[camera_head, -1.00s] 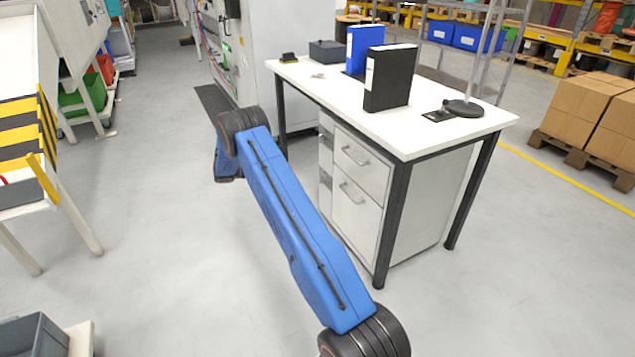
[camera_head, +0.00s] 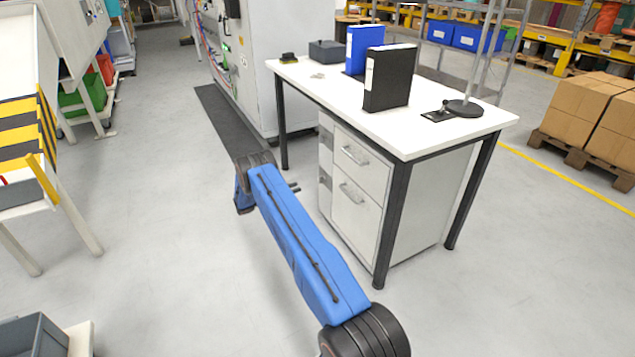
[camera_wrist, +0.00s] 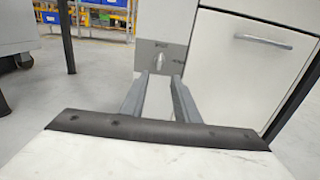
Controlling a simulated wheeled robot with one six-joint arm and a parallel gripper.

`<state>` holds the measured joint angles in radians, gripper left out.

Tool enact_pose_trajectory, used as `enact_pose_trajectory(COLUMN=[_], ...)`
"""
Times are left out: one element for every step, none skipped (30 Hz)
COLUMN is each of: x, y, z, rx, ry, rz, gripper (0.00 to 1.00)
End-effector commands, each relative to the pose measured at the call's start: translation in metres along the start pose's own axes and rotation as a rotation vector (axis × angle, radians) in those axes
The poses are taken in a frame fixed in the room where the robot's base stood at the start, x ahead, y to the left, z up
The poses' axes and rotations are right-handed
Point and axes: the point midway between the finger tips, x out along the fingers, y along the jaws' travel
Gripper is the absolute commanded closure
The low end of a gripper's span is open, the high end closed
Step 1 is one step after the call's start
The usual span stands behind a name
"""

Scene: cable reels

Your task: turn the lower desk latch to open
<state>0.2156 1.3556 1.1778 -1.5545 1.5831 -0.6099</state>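The white desk cabinet (camera_head: 357,212) has two grey latch plates on its narrow left strip, one above the other. The lower desk latch (camera_wrist: 186,62) is a small silver knob, seemingly upright, on a grey plate (camera_wrist: 151,56) with small lettering I cannot read. The lower plate also shows in the head view (camera_head: 325,181). My gripper (camera_wrist: 161,79) is open and empty, its two fingers apart and pointing at the plate. The fingertips appear just below and left of the knob; I cannot tell the exact gap. In the head view the fingertips (camera_head: 294,187) stand left of the cabinet.
The lower drawer (camera_head: 355,220) has a bar handle (camera_wrist: 263,42) right of the latch. Dark desk legs (camera_head: 393,225) stand around the cabinet. The white desk top (camera_head: 335,100) overhangs it.

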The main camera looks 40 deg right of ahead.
Motion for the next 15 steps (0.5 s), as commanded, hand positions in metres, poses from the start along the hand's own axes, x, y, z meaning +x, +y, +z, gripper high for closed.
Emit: enact_pose_trajectory(x=[0.011, 0.017, 0.023, 0.028, 0.034, 0.041, 0.046, 0.051, 0.058, 0.064, 0.069, 0.076, 0.081, 0.087, 0.094], y=[-0.001, -0.001, 0.000, 0.000, 0.000, -0.001, -0.001, 0.000, 0.000, 0.000, -0.001, 0.000, 0.000, 0.000, 0.000], z=[0.000, 0.000, 0.000, 0.000, 0.000, 0.000, 0.000, 0.000, 0.000, 0.000, 0.000, 0.000, 0.000, 0.000, 0.000], rx=[0.000, 0.000, 0.000, 0.000, 0.000, 0.001, 0.001, 0.001, 0.001, 0.001, 0.001, 0.001, 0.001, 0.001, 0.002], ry=[0.000, 0.000, 0.000, 0.001, 0.001, 0.001, 0.000, 0.000, 0.000, 0.000, 0.001, 0.001, 0.001, 0.001, 0.000], rz=[-0.003, -0.002, -0.001, -0.001, -0.002, -0.003, -0.002, -0.002, -0.002, -0.002, -0.002, -0.002, -0.002, -0.001, -0.002], gripper=[0.72, 0.72, 0.72, 0.72, 0.72, 0.72, 0.72, 0.72, 0.72, 0.72, 0.72, 0.72, 0.72, 0.72, 0.72])
